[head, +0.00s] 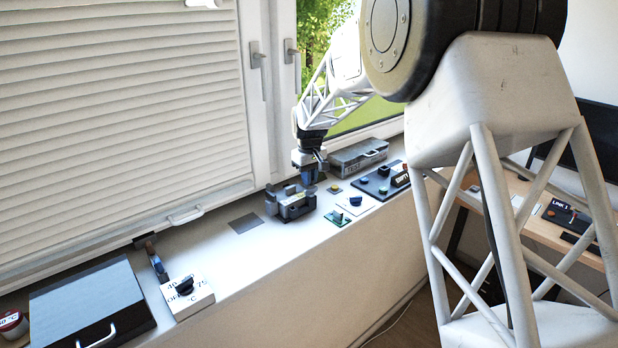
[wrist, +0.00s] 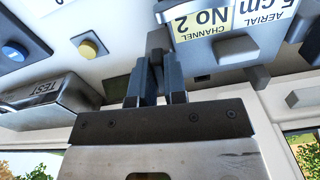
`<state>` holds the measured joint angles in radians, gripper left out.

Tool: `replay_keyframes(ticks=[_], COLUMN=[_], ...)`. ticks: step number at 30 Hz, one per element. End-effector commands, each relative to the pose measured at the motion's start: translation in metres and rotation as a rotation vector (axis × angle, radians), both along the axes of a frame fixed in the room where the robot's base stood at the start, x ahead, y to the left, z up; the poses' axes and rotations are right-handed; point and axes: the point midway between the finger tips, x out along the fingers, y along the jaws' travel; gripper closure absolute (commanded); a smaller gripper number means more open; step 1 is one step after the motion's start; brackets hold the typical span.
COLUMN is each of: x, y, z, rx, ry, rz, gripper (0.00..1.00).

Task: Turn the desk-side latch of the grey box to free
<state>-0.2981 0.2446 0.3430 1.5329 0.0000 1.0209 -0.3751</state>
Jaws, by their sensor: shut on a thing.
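The grey box (head: 292,206) stands on the white window sill in the head view. In the wrist view, the box (wrist: 225,55) shows upside down at upper right, with a yellow and white label reading "AERIAL CHANNEL No 2". My gripper (head: 309,182) is at the box's right, desk-side end, pointing down. In the wrist view my gripper (wrist: 156,80) has its fingers close together on a dark grey latch (wrist: 157,40) beside the box end. The fingers hide much of the latch, so I cannot tell its exact angle.
A grey case marked "TEST" (wrist: 45,103) lies near; the head view shows the case (head: 358,155) behind my gripper. A yellow button (wrist: 88,48) and a blue knob (wrist: 14,51) are close by. A dark panel (head: 380,182) is to the right.

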Motion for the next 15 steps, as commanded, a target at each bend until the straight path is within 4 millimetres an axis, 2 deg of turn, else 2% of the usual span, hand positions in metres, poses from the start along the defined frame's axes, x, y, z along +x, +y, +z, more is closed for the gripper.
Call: replay_keyframes(ticks=[6, 15], x=[0.0002, 0.0004], y=[-0.0004, -0.0003], z=[0.0002, 0.0004], rx=[0.000, 0.000], ry=[0.000, 0.000], rz=[0.086, 0.114], gripper=[1.00, 1.00])
